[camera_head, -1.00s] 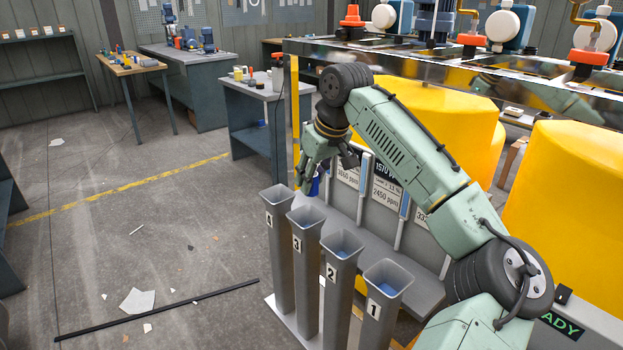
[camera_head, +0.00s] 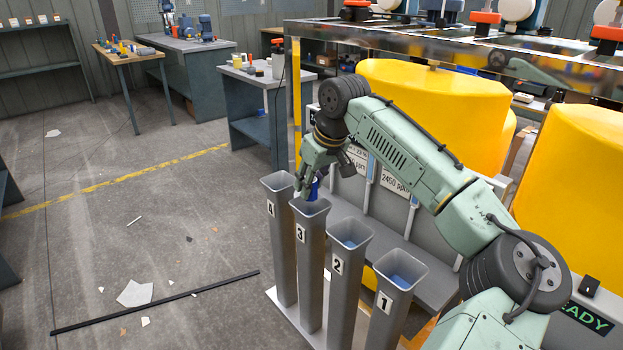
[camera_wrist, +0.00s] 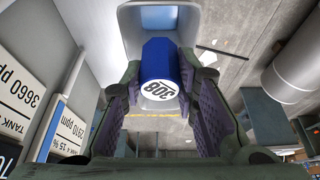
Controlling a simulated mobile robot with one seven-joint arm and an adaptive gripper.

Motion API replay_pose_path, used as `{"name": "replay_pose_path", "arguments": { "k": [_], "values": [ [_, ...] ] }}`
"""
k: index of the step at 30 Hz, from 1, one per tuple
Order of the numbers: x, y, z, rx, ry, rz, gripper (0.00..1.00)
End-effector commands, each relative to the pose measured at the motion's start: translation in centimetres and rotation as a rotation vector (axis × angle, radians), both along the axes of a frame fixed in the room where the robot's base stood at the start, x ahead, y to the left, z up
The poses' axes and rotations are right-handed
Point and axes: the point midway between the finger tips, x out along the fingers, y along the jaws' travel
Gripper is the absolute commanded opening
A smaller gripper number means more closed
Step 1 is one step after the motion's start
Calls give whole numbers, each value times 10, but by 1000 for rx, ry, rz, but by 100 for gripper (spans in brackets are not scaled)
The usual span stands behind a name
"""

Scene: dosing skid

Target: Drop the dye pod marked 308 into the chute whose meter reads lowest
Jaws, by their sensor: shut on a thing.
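My gripper (camera_head: 309,188) is shut on the blue dye pod (camera_head: 315,187). In the wrist view the pod (camera_wrist: 159,72) sits between both fingers, its white label reading 308. In the head view the pod is at the mouth of chute 3 (camera_head: 311,265); whether it is inside the rim is unclear. The wrist view shows a grey chute mouth (camera_wrist: 130,45) behind the pod. Chute 4 (camera_head: 284,245) stands left of it, chute 2 (camera_head: 341,280) and chute 1 (camera_head: 388,310) right. Meter cards read 2450 ppm (camera_head: 397,181), 3660 ppm (camera_wrist: 18,92) and 2910 ppm (camera_wrist: 65,125); others are hidden or cut off.
My arm hides part of the meter panel. Yellow tanks (camera_head: 435,110) and a metal frame (camera_head: 440,50) stand behind the chutes. Open floor lies left, with a black bar (camera_head: 155,302) and paper scraps (camera_head: 135,293). Workbenches (camera_head: 255,80) stand at the back.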

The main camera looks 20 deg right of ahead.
Motion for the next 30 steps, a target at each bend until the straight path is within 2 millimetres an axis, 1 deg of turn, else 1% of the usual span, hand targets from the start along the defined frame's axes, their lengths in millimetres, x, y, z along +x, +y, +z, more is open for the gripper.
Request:
{"name": "replay_pose_path", "arguments": {
  "k": [1,3,9,14,23,24,30],
  "values": [
    [0,-1,-11,-3,-1,-1,0],
    [0,-1,-18,-4,0,-2,0],
    [0,-1,-33,-2,-1,-1,0],
    [0,-1,-37,-3,-1,-1,0],
    [0,0,-37,-1,0,-2,0],
    [0,0,-37,-1,0,-1,29],
    [0,0,-37,-1,0,-1,43]
  ]
}}
